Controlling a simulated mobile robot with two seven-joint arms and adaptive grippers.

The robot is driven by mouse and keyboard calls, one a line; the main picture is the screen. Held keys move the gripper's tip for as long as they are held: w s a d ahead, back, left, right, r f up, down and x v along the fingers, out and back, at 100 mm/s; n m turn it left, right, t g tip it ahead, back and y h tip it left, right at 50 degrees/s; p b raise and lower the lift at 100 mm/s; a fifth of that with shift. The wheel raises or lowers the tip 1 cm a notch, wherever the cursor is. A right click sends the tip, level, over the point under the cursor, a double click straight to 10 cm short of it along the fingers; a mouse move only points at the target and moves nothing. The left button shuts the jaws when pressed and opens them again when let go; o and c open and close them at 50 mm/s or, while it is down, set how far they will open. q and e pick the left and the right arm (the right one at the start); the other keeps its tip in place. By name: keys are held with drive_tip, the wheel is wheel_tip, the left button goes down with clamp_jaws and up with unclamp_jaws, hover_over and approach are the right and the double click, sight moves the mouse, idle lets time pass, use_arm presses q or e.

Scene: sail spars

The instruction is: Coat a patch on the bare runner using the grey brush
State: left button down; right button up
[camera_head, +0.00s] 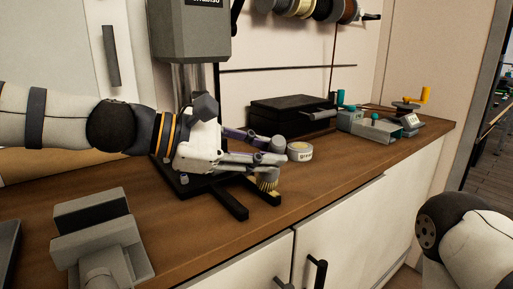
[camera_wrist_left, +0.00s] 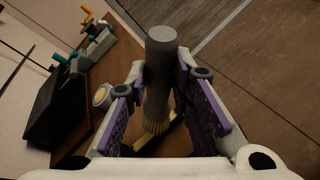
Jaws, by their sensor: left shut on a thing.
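My left gripper (camera_head: 268,160) is shut on the grey brush, whose pale bristles (camera_head: 268,183) point down in the head view. In the left wrist view, the grey handle (camera_wrist_left: 160,75) stands between the purple finger pads of my left gripper (camera_wrist_left: 163,95). The bristles are low, over or near a dark bar of the black stand base (camera_head: 232,200); I cannot tell whether they touch it. I cannot make out which part is the bare runner. My right gripper is out of view; only part of my right arm shows.
A round labelled tin (camera_head: 300,151) stands just beyond the brush. A black case (camera_head: 290,116) and a grey-green fixture (camera_head: 375,127) stand farther back. A grey vise-like block (camera_head: 100,240) is at front left. The wooden counter is clear toward its front right edge.

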sight(277, 143)
use_arm(q)
drive_tip(key=shift+s+f, duration=0.1)
drive_tip(key=shift+f, duration=0.15)
drive_tip(key=shift+s+d+r, duration=0.15)
drive_tip(key=shift+s+d, duration=0.75)
drive_tip(key=shift+s, duration=0.2)
drive_tip(key=shift+r, duration=0.1)
drive_tip(key=shift+r, duration=2.55)
